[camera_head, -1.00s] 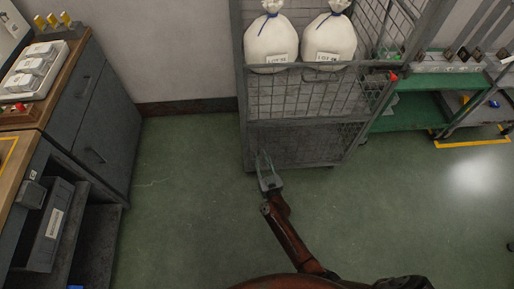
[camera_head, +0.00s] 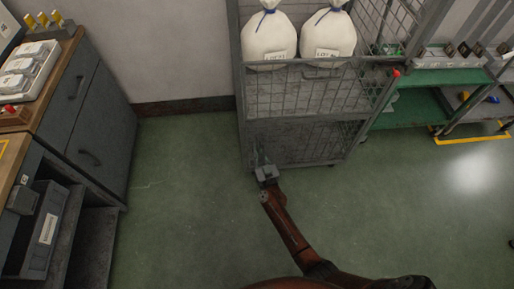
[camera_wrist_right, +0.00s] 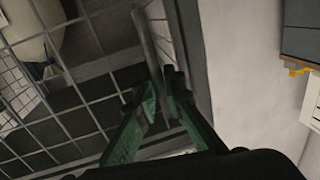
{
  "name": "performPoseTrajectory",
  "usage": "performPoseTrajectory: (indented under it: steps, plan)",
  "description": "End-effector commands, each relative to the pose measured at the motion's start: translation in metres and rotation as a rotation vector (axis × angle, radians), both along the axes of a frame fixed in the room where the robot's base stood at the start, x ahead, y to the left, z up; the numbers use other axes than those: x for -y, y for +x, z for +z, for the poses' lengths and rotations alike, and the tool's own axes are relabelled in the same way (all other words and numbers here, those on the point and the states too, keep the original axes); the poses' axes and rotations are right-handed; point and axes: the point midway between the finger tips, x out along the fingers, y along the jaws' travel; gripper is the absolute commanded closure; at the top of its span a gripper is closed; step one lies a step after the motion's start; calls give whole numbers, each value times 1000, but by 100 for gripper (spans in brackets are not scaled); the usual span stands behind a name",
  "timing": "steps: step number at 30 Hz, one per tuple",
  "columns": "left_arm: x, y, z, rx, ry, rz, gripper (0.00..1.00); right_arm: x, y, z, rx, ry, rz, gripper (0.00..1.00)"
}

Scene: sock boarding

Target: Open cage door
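The grey wire cage (camera_head: 240,110) stands against the wall in the head view, with mesh front panels. The lower front panel (camera_head: 300,142) is in place and looks closed. My right gripper (camera_head: 259,158) is at the lower left front edge of the cage. In the right wrist view its green fingers (camera_wrist_right: 161,88) point at the cage's corner, with a thin grey bar (camera_wrist_right: 146,40) running down between the tips. Whether the fingers grip the bar or only straddle it is unclear. My left gripper is not in view.
Two white tied sacks (camera_head: 270,38) stand in the upper part of the cage. A dark cabinet (camera_head: 95,120) stands at the left and a green shelf rack (camera_head: 420,105) at the right. The green floor (camera_head: 180,200) before the cage is clear.

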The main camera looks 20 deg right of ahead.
Motion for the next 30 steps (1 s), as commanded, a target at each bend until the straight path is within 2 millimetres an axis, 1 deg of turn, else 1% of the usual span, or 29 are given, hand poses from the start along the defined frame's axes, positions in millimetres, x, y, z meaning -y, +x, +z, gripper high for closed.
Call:
performPoseTrajectory:
  steps: [1,3,23,26,29,30]
  plan:
    - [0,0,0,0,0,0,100,0,0,0,0,0,0,95]
    - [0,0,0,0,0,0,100,0,0,0,0,0,0,100]
    - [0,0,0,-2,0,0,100,1,-2,0,-1,-1,1,100]
    - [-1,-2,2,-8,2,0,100,5,-8,0,0,-3,4,100]
    - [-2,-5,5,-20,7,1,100,11,-20,0,-1,-3,13,100]
    - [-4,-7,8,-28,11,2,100,15,-27,0,-2,-3,17,100]
